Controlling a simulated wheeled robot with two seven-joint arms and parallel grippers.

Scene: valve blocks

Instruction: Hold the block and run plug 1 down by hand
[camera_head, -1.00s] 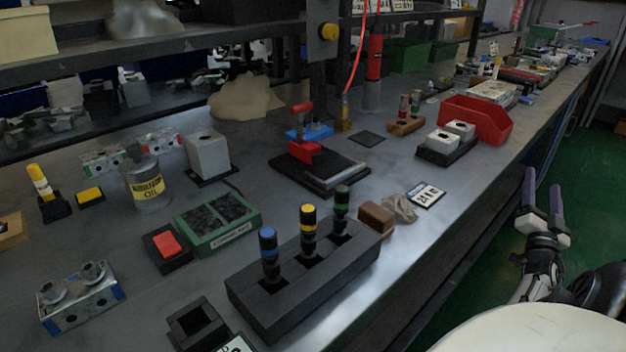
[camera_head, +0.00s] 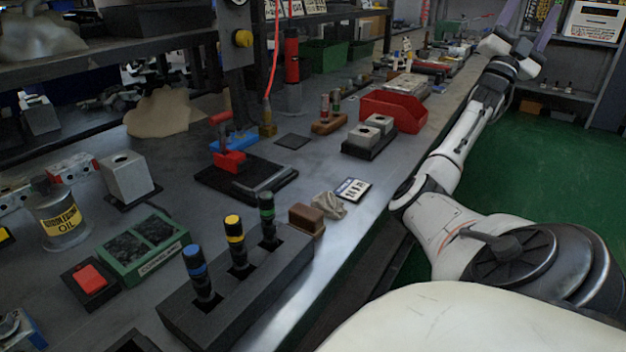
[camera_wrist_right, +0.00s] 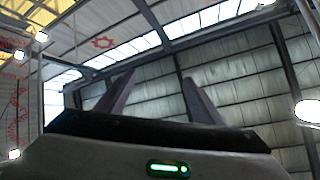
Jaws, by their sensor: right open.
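A silver and blue valve block (camera_head: 22,332) with a round plug on top is cut off by the lower left corner of the head view. Which plug is plug 1 I cannot tell. My right gripper (camera_head: 532,14) is raised at the upper right, beyond the bench edge, far from the block. Its two fingers stand apart and point up, with nothing between them; the right wrist view also shows this gripper (camera_wrist_right: 160,85) open and empty against the roof. My left gripper is not in view.
A black stand (camera_head: 235,290) holds three tools with blue, yellow and green bands. A red button (camera_head: 90,278), a green tray (camera_head: 145,250), an oil can (camera_head: 58,218) and a red bin (camera_head: 395,111) share the bench. Green floor (camera_head: 530,180) is clear at right.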

